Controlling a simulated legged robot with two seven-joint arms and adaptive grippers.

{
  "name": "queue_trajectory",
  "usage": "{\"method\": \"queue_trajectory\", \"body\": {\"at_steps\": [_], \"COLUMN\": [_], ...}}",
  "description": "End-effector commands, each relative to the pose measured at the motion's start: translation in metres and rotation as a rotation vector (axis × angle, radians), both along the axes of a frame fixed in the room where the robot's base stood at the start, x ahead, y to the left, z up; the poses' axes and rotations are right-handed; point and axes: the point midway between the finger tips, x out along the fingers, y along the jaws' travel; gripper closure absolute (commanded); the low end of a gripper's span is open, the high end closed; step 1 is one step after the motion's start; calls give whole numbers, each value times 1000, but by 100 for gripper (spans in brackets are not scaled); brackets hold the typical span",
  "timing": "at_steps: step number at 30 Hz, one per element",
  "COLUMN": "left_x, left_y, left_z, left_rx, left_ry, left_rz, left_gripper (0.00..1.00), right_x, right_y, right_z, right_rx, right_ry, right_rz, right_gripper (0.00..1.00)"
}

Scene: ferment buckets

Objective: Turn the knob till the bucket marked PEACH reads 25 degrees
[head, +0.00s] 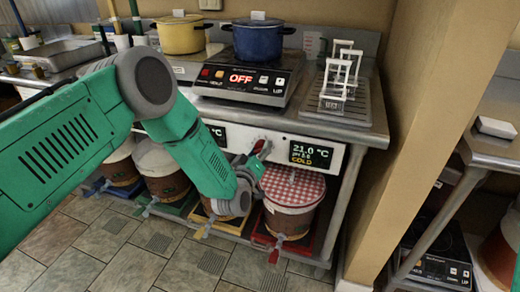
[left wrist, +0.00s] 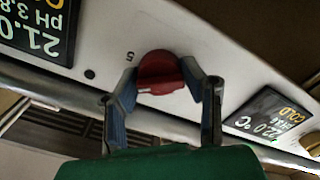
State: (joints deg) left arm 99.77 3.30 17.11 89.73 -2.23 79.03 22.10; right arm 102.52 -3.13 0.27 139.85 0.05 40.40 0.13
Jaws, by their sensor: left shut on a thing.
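My left gripper (head: 258,150) reaches to the control panel (left wrist: 215,60) under the counter. In the left wrist view its two fingers (left wrist: 162,88) are shut on a red knob (left wrist: 160,70) with a white mark, beside a printed 5. A display (head: 312,153) right of the knob reads 21.0 °C; it shows upside down in the left wrist view (left wrist: 38,25). Another display (left wrist: 268,118) reads 22.0 °C and COLD. Below stand several buckets, one with a red checked cloth (head: 293,187), one with a pale lid (head: 160,158). I cannot read a PEACH label.
A cooktop (head: 245,79) reading OFF carries a blue pot (head: 258,40); a yellow pot (head: 180,36) stands left of it. White wire racks (head: 342,70) stand at the counter's right end. The tiled floor in front is clear.

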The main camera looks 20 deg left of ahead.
Motion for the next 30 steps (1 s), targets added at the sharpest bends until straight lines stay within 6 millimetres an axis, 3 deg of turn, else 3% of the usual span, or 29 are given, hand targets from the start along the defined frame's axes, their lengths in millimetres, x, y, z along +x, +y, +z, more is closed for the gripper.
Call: {"method": "queue_trajectory", "body": {"at_steps": [1, 19, 20, 21, 30], "left_x": [-4, -3, -3, -3, -2], "left_y": [-2, 0, 0, 0, 0], "left_z": [-7, -6, -6, -6, -2], "left_rx": [17, 55, 55, 55, 54], "left_ry": [17, 12, 12, 11, 2], "left_rz": [-5, -2, -2, -1, -1], "left_gripper": [92, 92, 60, 46, 43], "right_x": [0, 0, 0, 0, 0], "right_y": [0, 0, 0, 0, 0], "right_z": [0, 1, 1, 1, 1], "right_rx": [0, 0, 0, 0, 0], "right_ry": [0, 0, 0, 0, 0], "right_rz": [0, 0, 0, 0, 0], "right_gripper": [60, 60, 60, 60, 60]}}
